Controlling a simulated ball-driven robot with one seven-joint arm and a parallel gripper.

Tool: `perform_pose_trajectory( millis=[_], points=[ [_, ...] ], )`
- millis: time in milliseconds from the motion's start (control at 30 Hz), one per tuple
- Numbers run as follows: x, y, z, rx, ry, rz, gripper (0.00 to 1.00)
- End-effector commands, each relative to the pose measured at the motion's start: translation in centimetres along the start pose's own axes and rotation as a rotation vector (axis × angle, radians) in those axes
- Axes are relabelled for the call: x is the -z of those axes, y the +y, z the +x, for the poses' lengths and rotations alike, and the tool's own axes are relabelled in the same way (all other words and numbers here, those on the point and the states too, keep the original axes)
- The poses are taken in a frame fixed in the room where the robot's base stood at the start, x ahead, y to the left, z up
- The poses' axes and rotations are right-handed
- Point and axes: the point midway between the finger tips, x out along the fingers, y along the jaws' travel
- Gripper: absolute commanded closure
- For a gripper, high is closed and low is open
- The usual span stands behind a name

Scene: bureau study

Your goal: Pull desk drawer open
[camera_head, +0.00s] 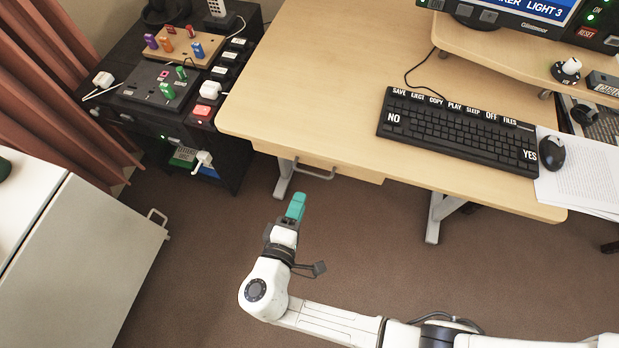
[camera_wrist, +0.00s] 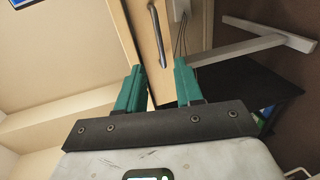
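The desk drawer (camera_head: 345,166) is a wooden front under the left part of the desk's front edge, with a metal bar handle (camera_head: 314,172). It looks shut in the head view. My gripper (camera_head: 297,204) with teal fingers is below and in front of the handle, apart from it. In the wrist view, my gripper (camera_wrist: 157,80) shows two teal fingers spread with a gap between them and nothing held. The drawer handle (camera_wrist: 158,34) lies beyond the fingertips, roughly in line with the gap, and the drawer front (camera_wrist: 143,40) is beside it.
The wooden desk (camera_head: 330,70) bears a black keyboard (camera_head: 455,130), a mouse (camera_head: 551,152) and papers (camera_head: 585,170). A black cabinet (camera_head: 215,150) with switches and plugs stands left of the desk. A white cabinet (camera_head: 90,265) stands at lower left. The carpet between is clear.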

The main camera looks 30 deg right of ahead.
Motion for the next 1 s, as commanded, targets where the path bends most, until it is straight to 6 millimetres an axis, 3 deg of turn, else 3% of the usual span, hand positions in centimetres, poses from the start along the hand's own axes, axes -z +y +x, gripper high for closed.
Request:
perform_pose_trajectory(
  millis=[300, 500, 933, 1000],
  points=[
    [-0.2, 0.0, 5.8, 0.002, -0.006, 0.001, 0.64],
    [-0.1, 0.0, 8.3, 0.002, -0.006, 0.0, 0.64],
    [-0.2, 0.0, 9.2, 0.003, -0.004, 0.0, 0.64],
    [-0.2, 0.0, 9.2, 0.003, -0.004, 0.0, 0.71]
  ],
)
